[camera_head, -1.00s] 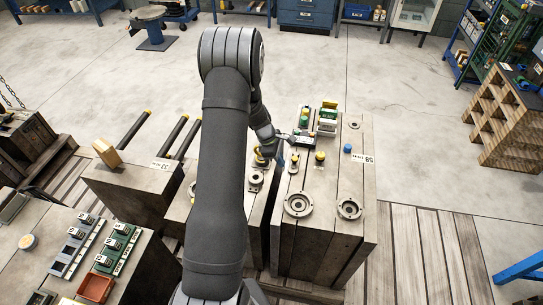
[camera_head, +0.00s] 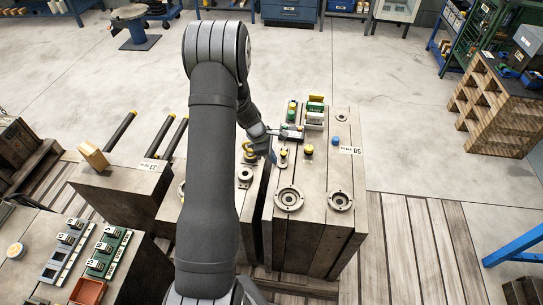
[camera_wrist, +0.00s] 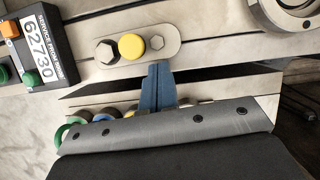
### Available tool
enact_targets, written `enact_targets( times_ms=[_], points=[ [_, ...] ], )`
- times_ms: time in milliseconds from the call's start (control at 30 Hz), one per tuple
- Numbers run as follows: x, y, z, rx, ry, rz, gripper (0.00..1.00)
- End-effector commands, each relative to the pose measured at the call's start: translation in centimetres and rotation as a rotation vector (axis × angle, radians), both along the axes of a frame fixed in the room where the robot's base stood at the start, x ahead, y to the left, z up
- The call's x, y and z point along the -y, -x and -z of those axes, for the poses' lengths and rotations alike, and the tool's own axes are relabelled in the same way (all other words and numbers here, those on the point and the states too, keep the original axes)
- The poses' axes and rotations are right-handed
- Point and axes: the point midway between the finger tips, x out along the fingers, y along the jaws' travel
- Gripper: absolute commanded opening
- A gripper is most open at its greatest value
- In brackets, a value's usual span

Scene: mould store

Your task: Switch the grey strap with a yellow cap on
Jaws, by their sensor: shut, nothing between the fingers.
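The grey strap (camera_wrist: 166,38) lies flat on a pale block's top in the wrist view. It is a rounded plate with a hex bolt head at its left and a round yellow cap (camera_wrist: 131,46) beside it. In the head view the strap (camera_head: 283,160) is small, near the block's left edge, with its yellow cap (camera_head: 284,150). My gripper (camera_wrist: 156,66) has its blue fingers together, empty, close beside the strap's lower edge in the wrist view. It also shows in the head view (camera_head: 273,157), just left of the strap. I cannot tell whether it touches the strap.
A dark box labelled 62730 (camera_wrist: 40,45), with orange and green buttons, stands left of the strap in the wrist view. A metal ring (camera_wrist: 287,14) is at upper right. Another yellow knob (camera_head: 308,150) and a blue cap (camera_head: 336,140) stand on the block. A gap separates the blocks.

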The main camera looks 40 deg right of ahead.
Motion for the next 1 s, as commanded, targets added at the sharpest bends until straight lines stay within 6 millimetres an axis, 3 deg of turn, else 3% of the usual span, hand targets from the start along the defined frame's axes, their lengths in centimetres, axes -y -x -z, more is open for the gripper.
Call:
enact_targets(
  times_ms=[367,1000],
  points=[
    [0.2,0.9,0.0,-0.001,-0.001,-0.112,0.0],
    [2.4,4.2,0.1,-0.001,-0.002,-0.687,0.0]
  ],
)
